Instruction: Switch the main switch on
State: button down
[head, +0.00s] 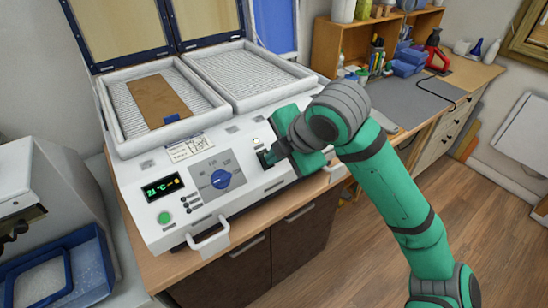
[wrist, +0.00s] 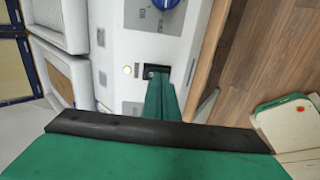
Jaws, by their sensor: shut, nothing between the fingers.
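The main switch (wrist: 156,68) is a small dark switch in the white front panel of the forming machine (head: 238,205). My gripper (wrist: 158,82) is shut and empty, its green fingertips right at the switch and covering part of it. I cannot tell whether the tips touch it or which way the switch is tipped. In the head view my gripper (head: 270,157) reaches the panel from the right and hides most of the switch. A small round lamp (wrist: 126,70) beside the switch looks pale yellow and lit. The display (head: 162,187) is lit and reads about 21 °C.
A blue rotary knob (head: 221,178), a green button (head: 164,217) and a white front handle (head: 208,239) are left of my gripper. Two white padded trays lie behind the panel; a brown sheet (head: 157,98) lies in the left one. A workbench stands to the right.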

jog(key=s+d+f+v, duration=0.1)
jog(key=v, duration=1.2)
jog(key=shift+s+d, duration=0.3)
jog(key=shift+s, duration=0.3)
jog(key=shift+f, duration=0.1)
